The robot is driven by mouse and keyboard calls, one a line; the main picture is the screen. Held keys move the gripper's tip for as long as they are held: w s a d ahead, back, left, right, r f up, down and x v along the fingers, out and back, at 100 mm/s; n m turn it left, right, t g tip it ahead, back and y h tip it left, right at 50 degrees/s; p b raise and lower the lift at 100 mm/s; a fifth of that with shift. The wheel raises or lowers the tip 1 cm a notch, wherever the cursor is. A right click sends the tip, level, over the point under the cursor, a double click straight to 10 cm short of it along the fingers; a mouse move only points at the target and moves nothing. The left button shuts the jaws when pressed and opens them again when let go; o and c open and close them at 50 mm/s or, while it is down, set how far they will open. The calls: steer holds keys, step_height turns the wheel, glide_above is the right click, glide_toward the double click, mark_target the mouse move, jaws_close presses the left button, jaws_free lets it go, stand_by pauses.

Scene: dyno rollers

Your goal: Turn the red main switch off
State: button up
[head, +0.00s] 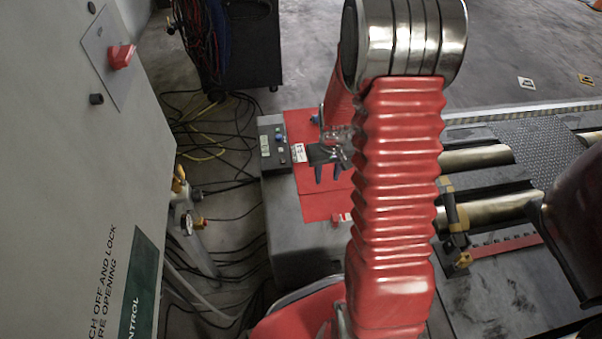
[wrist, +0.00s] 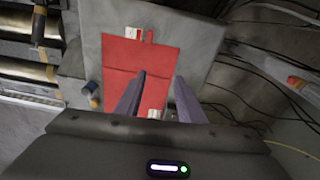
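The red main switch (head: 121,56) is a red knob on a grey plate on the side of the tall cabinet (head: 60,130), at the upper left of the head view. I cannot tell its exact turn position. My gripper (head: 328,178) is well to the right of the switch, above a red mat (head: 316,205). In the wrist view my gripper (wrist: 160,76) has its two dark fingers apart with nothing between them. I do not make out the switch in the wrist view.
A control box with buttons (head: 273,145) lies beside the mat. Cables (head: 215,140) spread over the floor between the cabinet and the grey bench (head: 290,240). Metal rollers (head: 478,158) lie at the right. A dark cart (head: 250,45) stands at the back.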

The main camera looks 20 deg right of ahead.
steer(key=s+a+r+n+t, duration=0.15)
steer(key=a+r, duration=0.35)
steer(key=r, duration=0.5)
steer(key=s+a+r+t, duration=0.1)
steer(key=s+a+r, duration=0.25)
steer(key=r, duration=0.65)
steer(key=s+a+r+t, duration=0.2)
steer(key=s+a+r, duration=0.6)
steer(key=s, duration=0.5)
step_height(320, 180, up, 2)
steer(key=shift+s+a+r+n, duration=0.2)
steer(key=shift+a+n, duration=0.1)
steer(key=shift+n, duration=0.15)
steer(key=shift+o, duration=0.2)
